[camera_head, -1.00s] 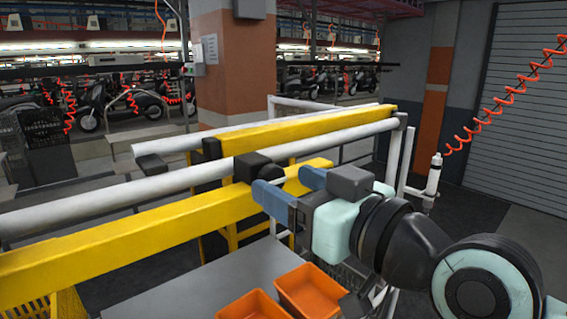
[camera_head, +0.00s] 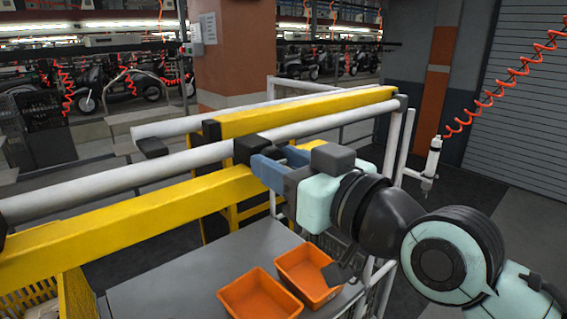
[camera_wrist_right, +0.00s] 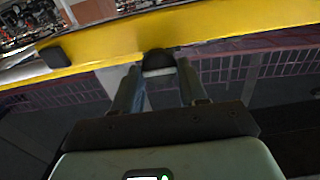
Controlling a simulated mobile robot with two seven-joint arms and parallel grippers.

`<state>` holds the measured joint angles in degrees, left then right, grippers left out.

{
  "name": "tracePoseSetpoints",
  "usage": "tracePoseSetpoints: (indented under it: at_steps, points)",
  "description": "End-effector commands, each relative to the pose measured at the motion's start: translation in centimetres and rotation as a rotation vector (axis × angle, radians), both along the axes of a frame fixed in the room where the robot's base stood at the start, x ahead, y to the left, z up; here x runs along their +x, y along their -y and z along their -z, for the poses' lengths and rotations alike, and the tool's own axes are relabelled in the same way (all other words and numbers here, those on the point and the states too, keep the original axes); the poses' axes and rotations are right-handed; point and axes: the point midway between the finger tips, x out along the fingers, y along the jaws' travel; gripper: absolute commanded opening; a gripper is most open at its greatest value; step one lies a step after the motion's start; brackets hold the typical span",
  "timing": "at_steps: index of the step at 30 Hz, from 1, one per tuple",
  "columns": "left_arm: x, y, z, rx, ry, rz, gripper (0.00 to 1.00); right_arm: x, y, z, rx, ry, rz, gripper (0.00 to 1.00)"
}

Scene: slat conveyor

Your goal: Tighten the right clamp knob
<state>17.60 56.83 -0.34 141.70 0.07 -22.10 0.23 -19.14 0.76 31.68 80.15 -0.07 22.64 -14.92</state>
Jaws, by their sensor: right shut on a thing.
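The right clamp is a black block (camera_head: 250,147) on the white rail tube, above the yellow beam. Its dark, rounded knob (camera_wrist_right: 158,58) shows in the right wrist view at the end of my fingers, against the yellow beam. My right gripper (camera_head: 269,162) reaches in from the right with its blue fingers at the clamp. It is shut on the knob, with one finger on each side in the wrist view (camera_wrist_right: 159,75). In the head view the fingers hide most of the knob. My left gripper is not in view.
The yellow beam (camera_head: 120,231) and white rail tube (camera_head: 105,182) run across the front. Two orange bins (camera_head: 260,306) stand on a grey table (camera_head: 185,275) below my right arm. A white tool (camera_head: 432,160) hangs from a red coiled hose at the right.

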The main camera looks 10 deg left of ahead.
Motion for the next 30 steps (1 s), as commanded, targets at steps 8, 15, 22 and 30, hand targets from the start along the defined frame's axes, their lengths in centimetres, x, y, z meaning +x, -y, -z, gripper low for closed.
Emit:
tracePoseSetpoints:
  at_steps: [8, 15, 22, 30]
  points:
    - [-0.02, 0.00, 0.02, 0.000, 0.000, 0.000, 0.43, 0.05, 0.05, -0.07, 0.082, -0.101, 0.000, 0.12]
    - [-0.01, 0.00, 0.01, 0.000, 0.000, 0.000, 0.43, 0.09, 0.08, -0.09, 0.211, -0.265, -0.001, 0.12]
    - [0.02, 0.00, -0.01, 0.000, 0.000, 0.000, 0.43, 0.15, 0.15, -0.07, 0.346, -0.438, -0.001, 0.12]
    - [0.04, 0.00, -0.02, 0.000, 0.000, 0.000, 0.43, 0.23, 0.21, 0.01, 0.503, -0.640, -0.001, 0.12]
